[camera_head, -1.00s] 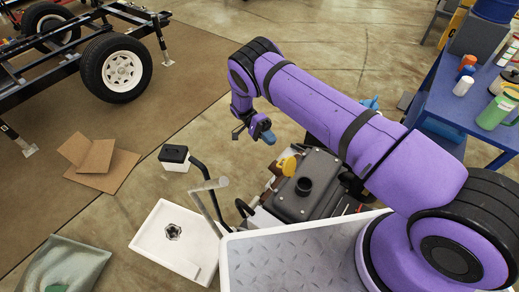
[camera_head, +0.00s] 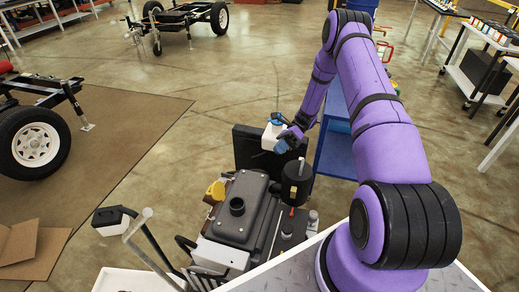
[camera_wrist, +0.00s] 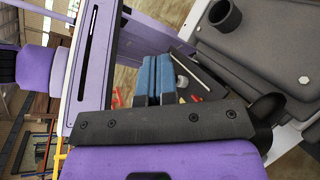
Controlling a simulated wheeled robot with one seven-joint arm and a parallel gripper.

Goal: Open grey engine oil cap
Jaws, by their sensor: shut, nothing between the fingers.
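The engine (camera_head: 240,222) with a dark grey top cover stands below my arm in the head view. A black open-looking neck (camera_head: 237,206) rises from the cover, and a yellow part (camera_head: 216,190) is at its left edge. I cannot identify a grey oil cap for certain; small grey round parts (camera_head: 313,215) sit at the engine's right side. The neck also shows there (camera_wrist: 225,15).
A black cylinder (camera_head: 297,181) and a dark upright panel (camera_head: 244,150) stand at the engine's far side. A blue table (camera_head: 337,152) is behind my arm.

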